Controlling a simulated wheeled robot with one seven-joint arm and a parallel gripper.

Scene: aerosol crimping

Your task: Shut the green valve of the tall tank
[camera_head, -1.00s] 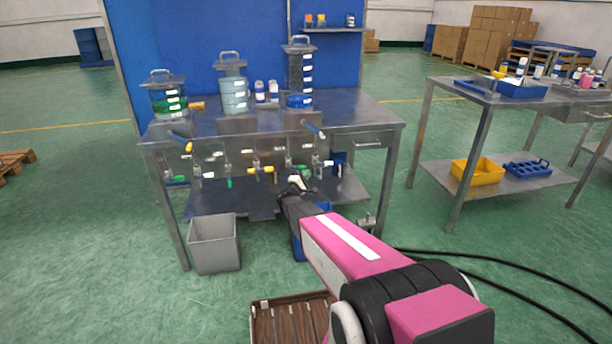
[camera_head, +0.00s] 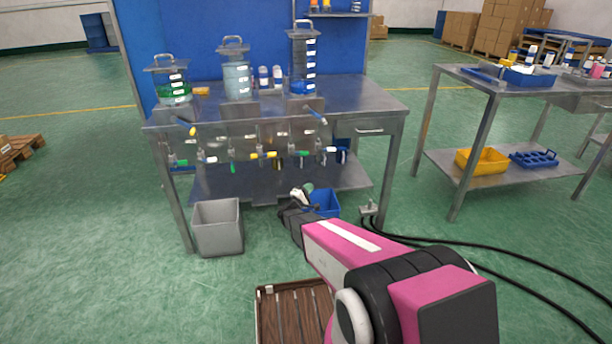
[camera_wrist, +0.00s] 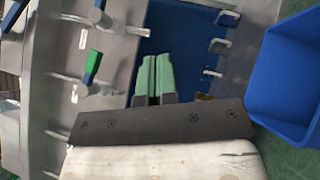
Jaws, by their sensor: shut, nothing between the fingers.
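The tall tank (camera_head: 303,62) stands at the right of three tanks on the steel bench, with blue liquid low in it. Below it, a row of small valves with coloured handles runs along the bench front. A small green handle (camera_head: 301,154) shows under the tall tank; its exact setting is too small to tell. In the wrist view a green handle (camera_wrist: 94,63) shows on a pipe stub at the left, apart from my fingers. My gripper (camera_head: 307,188) is below and in front of the valves. Its green fingers (camera_wrist: 154,76) are together and empty.
A blue bin (camera_head: 325,203) stands close to my gripper; it also fills the right of the wrist view (camera_wrist: 290,80). A grey bin (camera_head: 218,228) stands at the bench's left leg. Black hoses (camera_head: 450,243) lie on the floor at the right.

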